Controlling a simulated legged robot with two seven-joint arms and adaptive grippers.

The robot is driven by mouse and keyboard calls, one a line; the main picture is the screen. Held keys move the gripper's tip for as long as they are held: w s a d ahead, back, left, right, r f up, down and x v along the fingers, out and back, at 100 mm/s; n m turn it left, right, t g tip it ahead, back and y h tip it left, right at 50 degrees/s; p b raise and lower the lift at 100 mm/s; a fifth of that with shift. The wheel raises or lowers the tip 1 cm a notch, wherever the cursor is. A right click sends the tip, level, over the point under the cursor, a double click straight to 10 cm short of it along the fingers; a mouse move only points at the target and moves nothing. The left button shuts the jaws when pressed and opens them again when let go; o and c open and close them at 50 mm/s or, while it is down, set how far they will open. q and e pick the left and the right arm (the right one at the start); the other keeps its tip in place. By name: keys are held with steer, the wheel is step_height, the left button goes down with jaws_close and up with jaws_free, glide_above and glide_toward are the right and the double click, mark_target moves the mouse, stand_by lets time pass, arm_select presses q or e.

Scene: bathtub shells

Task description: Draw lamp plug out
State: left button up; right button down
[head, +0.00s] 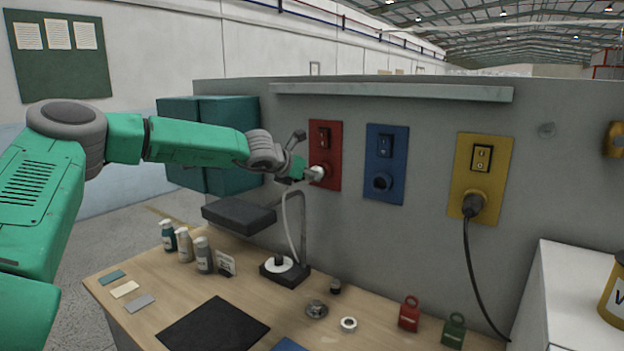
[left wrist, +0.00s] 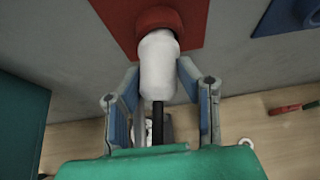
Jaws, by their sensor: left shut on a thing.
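The white lamp plug (head: 318,173) is at the round socket of the red wall panel (head: 325,140). In the left wrist view the white plug (left wrist: 158,62) meets the red socket collar (left wrist: 158,18); how deep it sits cannot be told. My left gripper (head: 306,174) is shut on the plug, with one finger on each side of it. My right gripper is not in view.
A blue panel (head: 386,150) with an empty-looking socket and a yellow panel (head: 480,165) with a black plug (head: 473,205) are to the right. A shelf (head: 395,92) runs above.

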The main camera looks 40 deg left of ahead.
arm_select(q)
steer(key=shift+s+a+r, duration=0.1)
steer(key=shift+s+r, duration=0.05)
steer(key=shift+s, duration=0.75)
steer(key=shift+s+b, duration=0.1)
steer(key=shift+b, duration=0.25)
steer(key=shift+s, duration=0.1)
steer(key=shift+s+d, duration=0.25)
steer(key=shift+s, duration=0.4)
steer(key=shift+s, duration=0.15)
steer(key=shift+s, duration=0.15)
steer(key=shift+s+d, duration=0.15)
steer(key=shift+s, duration=1.05)
steer(key=shift+s+d, duration=0.15)
steer(key=shift+s, duration=1.05)
